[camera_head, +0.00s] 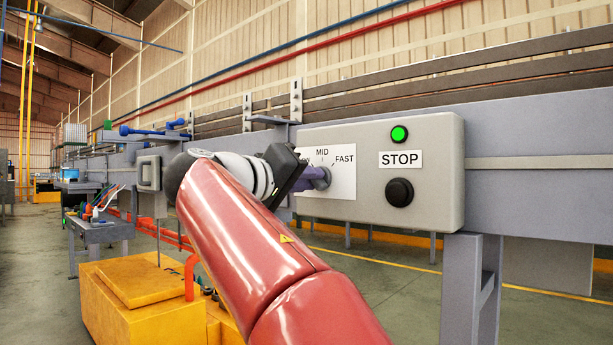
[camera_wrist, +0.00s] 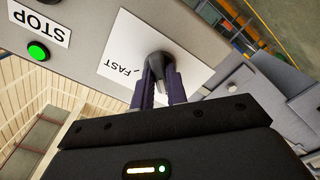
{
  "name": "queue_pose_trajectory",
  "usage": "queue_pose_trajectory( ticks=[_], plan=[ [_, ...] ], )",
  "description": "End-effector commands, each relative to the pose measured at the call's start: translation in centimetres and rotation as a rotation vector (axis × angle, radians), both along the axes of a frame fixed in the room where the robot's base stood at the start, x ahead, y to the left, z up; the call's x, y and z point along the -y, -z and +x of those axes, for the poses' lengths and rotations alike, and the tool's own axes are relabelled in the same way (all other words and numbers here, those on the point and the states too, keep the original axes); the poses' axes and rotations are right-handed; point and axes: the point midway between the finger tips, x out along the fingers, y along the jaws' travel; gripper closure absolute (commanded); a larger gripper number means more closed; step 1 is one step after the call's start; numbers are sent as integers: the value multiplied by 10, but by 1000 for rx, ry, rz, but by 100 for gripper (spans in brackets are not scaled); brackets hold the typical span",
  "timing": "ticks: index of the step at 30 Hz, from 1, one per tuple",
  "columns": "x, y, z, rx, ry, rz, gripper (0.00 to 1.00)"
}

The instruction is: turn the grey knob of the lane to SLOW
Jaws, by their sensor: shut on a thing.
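The grey knob (camera_head: 323,178) sits on a white dial plate (camera_head: 343,181) on the front of a grey control box. MID and FAST are readable on the plate; the SLOW label is mostly hidden behind my gripper. My gripper (camera_head: 311,178) reaches the knob from the left. In the wrist view the two dark purple fingers of my gripper (camera_wrist: 161,82) lie on either side of the knob (camera_wrist: 159,62), shut on it. The FAST label shows there upside down. The knob's pointing direction is hard to tell because the fingers cover much of it.
The control box (camera_head: 433,206) also carries a lit green lamp (camera_head: 399,134), a STOP label and a black button (camera_head: 399,192). The conveyor's grey side rail (camera_head: 540,185) runs behind it. A yellow cabinet (camera_head: 140,300) stands on the floor at lower left.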

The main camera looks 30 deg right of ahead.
Motion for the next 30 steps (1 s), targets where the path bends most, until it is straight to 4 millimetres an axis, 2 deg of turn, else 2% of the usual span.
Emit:
queue_pose_trajectory(
  ticks=[2,3,7,17,30],
  plan=[
    [0,0,0,-1,-1,-1,100],
    [0,0,0,-1,0,0,80],
    [0,0,0,-1,0,0,64],
    [-4,0,-1,0,-1,0,64],
    [-65,0,-23,-1,-3,0,64]
  ],
)
